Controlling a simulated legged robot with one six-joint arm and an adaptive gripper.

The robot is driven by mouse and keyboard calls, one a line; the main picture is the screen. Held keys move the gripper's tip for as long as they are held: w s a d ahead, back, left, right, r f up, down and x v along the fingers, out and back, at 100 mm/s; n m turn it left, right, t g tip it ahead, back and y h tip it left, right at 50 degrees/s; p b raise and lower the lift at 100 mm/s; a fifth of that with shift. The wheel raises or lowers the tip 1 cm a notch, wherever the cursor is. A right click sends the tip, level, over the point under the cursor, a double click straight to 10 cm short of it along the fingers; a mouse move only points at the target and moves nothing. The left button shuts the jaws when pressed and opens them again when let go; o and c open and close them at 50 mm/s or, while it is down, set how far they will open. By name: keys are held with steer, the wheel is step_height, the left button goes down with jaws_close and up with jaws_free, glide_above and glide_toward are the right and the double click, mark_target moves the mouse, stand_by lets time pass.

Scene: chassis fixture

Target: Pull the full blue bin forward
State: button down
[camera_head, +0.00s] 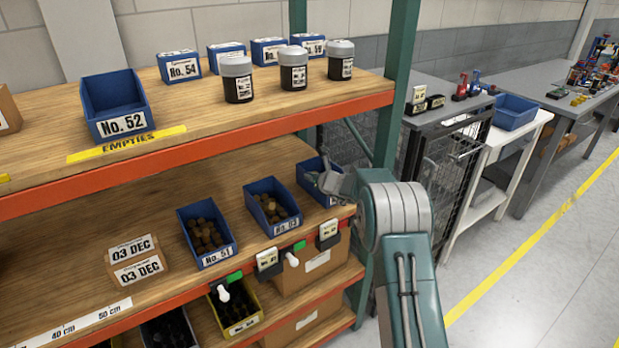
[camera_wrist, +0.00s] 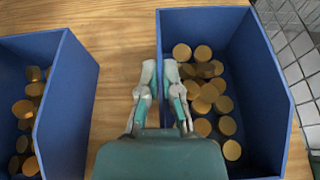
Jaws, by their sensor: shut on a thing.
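A blue bin (camera_head: 309,168) stands at the right end of the middle shelf, partly hidden by my gripper (camera_head: 330,180). In the wrist view this bin (camera_wrist: 268,75) holds many round brass-coloured pieces. My gripper (camera_wrist: 160,72) is shut on its left wall, with one finger on each side. Another blue bin (camera_wrist: 82,75) with similar pieces stands to the left, apart from it; in the head view it is the middle bin (camera_head: 291,221). A blue bin labelled No. 51 (camera_head: 217,256) stands further left with dark round pieces.
An empty blue bin No. 52 (camera_head: 122,122) stands on the upper shelf by a yellow EMPTIES strip. Grey jars (camera_head: 292,75) stand there too. A green post (camera_head: 398,80) and wire mesh (camera_wrist: 285,40) are close on the right. Tags hang along the orange shelf edge (camera_head: 190,288).

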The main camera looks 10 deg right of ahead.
steer(key=c, duration=0.7)
jaws_free()
steer(key=shift+d, duration=0.1)
steer(key=v, duration=1.1)
steer(key=shift+s+d, duration=0.2)
steer(key=shift+s, duration=0.15)
